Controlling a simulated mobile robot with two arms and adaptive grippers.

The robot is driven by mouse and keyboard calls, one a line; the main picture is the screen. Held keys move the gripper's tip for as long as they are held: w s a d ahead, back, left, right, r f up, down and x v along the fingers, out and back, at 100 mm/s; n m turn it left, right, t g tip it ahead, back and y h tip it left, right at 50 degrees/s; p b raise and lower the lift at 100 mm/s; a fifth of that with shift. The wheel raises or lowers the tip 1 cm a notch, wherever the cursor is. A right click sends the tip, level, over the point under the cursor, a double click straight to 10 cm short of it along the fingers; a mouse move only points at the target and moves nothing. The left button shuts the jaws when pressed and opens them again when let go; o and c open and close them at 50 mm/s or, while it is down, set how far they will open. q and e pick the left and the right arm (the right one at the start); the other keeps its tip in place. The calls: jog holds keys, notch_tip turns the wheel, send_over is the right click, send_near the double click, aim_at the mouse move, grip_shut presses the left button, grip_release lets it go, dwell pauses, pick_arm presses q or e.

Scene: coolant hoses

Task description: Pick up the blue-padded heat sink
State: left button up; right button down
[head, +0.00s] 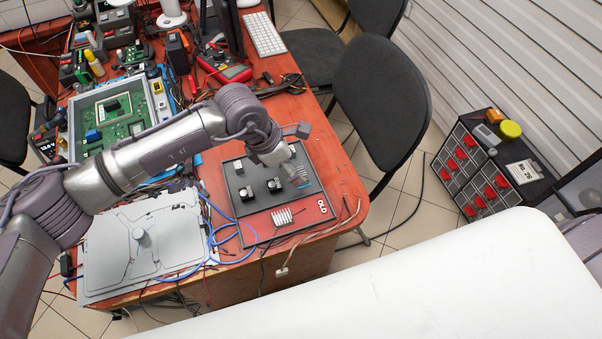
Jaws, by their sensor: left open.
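A dark tray with a red strip marked "OLD" (322,207) lies near the table's front right corner. Several small black blocks with pale tops stand on it, one of them at the middle (274,185). A white finned heat sink (288,216) lies at its front edge. I cannot make out a blue pad on any of these pieces. My left gripper (300,180) is open over the tray's right part, behind the finned heat sink and to the right of the blocks. Its fingers are small and blurred, and what lies beneath them is hidden. My right gripper is not in view.
A grey plate (180,250) with blue hoses lies left of the tray. A green circuit board in a frame (112,110) and a red multimeter (225,68) are farther back. A drawer cabinet (480,170) stands at the right.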

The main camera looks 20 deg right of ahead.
aim_at(301, 173)
pick_arm(q)
jog(key=x, duration=0.4)
jog(key=shift+d+p, duration=0.15)
jog(key=shift+p, duration=0.15)
jog(key=c, duration=1.2)
